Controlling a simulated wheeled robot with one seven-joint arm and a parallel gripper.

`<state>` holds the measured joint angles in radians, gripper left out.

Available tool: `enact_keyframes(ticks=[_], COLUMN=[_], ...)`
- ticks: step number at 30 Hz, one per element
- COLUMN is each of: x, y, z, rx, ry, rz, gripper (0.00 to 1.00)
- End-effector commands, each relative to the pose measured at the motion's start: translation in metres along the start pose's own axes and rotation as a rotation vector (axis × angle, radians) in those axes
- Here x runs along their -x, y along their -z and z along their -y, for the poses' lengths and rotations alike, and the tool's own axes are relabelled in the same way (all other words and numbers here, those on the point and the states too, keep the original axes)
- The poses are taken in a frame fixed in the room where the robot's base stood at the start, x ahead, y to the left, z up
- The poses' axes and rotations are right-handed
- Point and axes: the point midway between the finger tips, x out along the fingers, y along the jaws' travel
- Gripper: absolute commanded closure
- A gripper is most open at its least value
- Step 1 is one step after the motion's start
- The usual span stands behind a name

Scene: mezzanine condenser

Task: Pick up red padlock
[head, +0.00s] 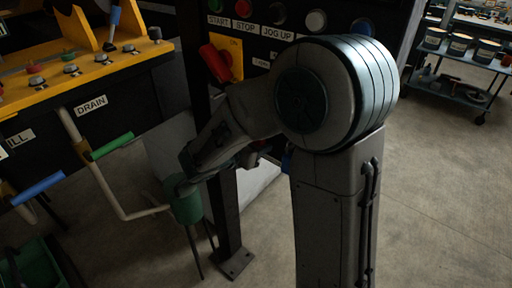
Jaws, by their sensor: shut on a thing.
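My arm rises at the middle right, and its forearm slants down to the left.
A dark post (229,220) stands close by, beside a green cylinder (187,205). A red switch handle (214,63) is above. Pipes with green (111,146) and blue (38,188) handles are left.

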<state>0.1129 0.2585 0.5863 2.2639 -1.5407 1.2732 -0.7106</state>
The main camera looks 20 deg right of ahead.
Motion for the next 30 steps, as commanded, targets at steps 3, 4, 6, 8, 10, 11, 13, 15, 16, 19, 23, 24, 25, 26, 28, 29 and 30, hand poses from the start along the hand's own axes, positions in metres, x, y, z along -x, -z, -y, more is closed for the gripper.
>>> enact_keyframes(ticks=[3, 4, 6, 8, 10, 11, 13, 15, 16, 19, 23, 24, 25, 26, 28, 29, 30], x=[0.010, 0.015, 0.029, 0.040, 0.056, 0.063, 0.080, 0.098, 0.105, 0.128, 0.149, 0.154, 0.157, 0.160, 0.165, 0.166, 0.167], y=[-0.002, 0.001, 0.007, 0.012, 0.019, 0.022, 0.029, 0.037, 0.040, 0.049, 0.057, 0.059, 0.060, 0.061, 0.062, 0.063, 0.063], z=[-0.001, -0.001, -0.001, -0.002, -0.002, -0.001, -0.002, -0.002, -0.002, -0.001, -0.001, -0.001, -0.001, 0.000, 0.000, 0.000, 0.000], rx=[0.001, 0.001, 0.002, 0.001, 0.001, 0.001, 0.001, 0.001, 0.001, 0.002, 0.001, 0.000, 0.000, 0.000, 0.000, 0.000, 0.000], ry=[-0.003, -0.005, -0.006, -0.006, -0.007, -0.006, -0.007, -0.007, -0.007, -0.005, -0.004, -0.003, -0.002, -0.002, -0.001, -0.001, 0.000], rz=[0.001, 0.001, 0.001, 0.000, 0.000, 0.000, 0.000, 0.000, -0.001, -0.001, -0.001, 0.000, -0.001, -0.002, 0.000, 0.000, 0.000], gripper=[0.86, 0.86, 0.86, 0.86, 0.86, 0.86, 0.86, 0.86, 0.86, 0.86, 0.86, 0.86, 0.86, 0.86, 0.86, 0.86, 0.86])
